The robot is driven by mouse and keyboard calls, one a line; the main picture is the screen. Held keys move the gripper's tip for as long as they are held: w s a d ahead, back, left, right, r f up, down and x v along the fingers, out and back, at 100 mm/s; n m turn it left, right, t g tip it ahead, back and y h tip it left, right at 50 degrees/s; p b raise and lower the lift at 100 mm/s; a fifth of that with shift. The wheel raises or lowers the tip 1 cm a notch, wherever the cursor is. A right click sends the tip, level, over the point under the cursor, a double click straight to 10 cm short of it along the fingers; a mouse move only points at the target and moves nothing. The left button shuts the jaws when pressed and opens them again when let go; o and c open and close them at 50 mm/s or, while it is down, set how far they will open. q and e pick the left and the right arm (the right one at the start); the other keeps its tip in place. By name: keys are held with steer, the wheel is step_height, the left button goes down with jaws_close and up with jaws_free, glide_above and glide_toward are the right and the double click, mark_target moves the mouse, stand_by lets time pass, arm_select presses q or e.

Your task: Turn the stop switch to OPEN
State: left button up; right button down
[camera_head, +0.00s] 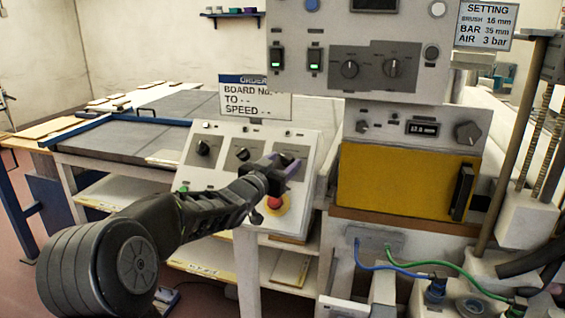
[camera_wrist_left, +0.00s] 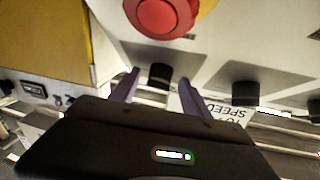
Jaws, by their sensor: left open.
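The sloped white control panel (camera_head: 222,180) carries three dark rotary knobs in a row. The right-hand knob is mostly hidden by my left gripper (camera_head: 284,164) in the head view. In the left wrist view this black knob (camera_wrist_left: 160,73) shows between the two purple fingertips of my left gripper (camera_wrist_left: 160,82). The gripper is open, with a gap visible beside the knob; I cannot tell whether a finger touches it. The knob labels, including any OPEN mark, are too small to read. My right gripper is not in view.
A red mushroom button (camera_head: 275,202) on yellow sits just below the gripper. The middle knob (camera_head: 242,154) and left knob (camera_head: 203,147) are to its left. An ORDER sign (camera_head: 255,105) stands behind the panel. A yellow-fronted cabinet (camera_head: 400,180) is to the right.

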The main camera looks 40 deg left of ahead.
arm_select(q)
steer(key=shift+c, duration=0.3)
jaws_close()
stand_by(0.4)
steer(key=shift+r+m+p, duration=0.2)
steer(key=shift+m+p, duration=0.1)
steer(key=shift+p, duration=0.4)
steer(key=m+h+p, duration=0.2)
steer(key=p, duration=0.2)
steer(key=m+g+h+p, duration=0.1)
steer(key=m+h+p, duration=0.1)
steer(key=m+p, duration=0.1)
steer(key=a+m+g+h+p, duration=0.1)
steer(key=m+h+p, duration=0.1)
steer(key=m+p, duration=0.1)
steer(key=shift+r+p, duration=0.35)
steer(key=shift+p, duration=0.45)
steer(key=shift+w+a+f+m+g+h+p, duration=0.1)
steer(key=shift+m+g+h+p, duration=0.25)
steer(key=shift+m+h+p, duration=0.25)
steer(key=shift+a+f+m+g+h+p, duration=0.1)
steer(key=shift+m+g+h+p, duration=0.3)
steer(key=shift+m+p, duration=0.4)
steer(key=shift+d, duration=0.1)
steer(key=shift+o, duration=0.3)
jaws_free()
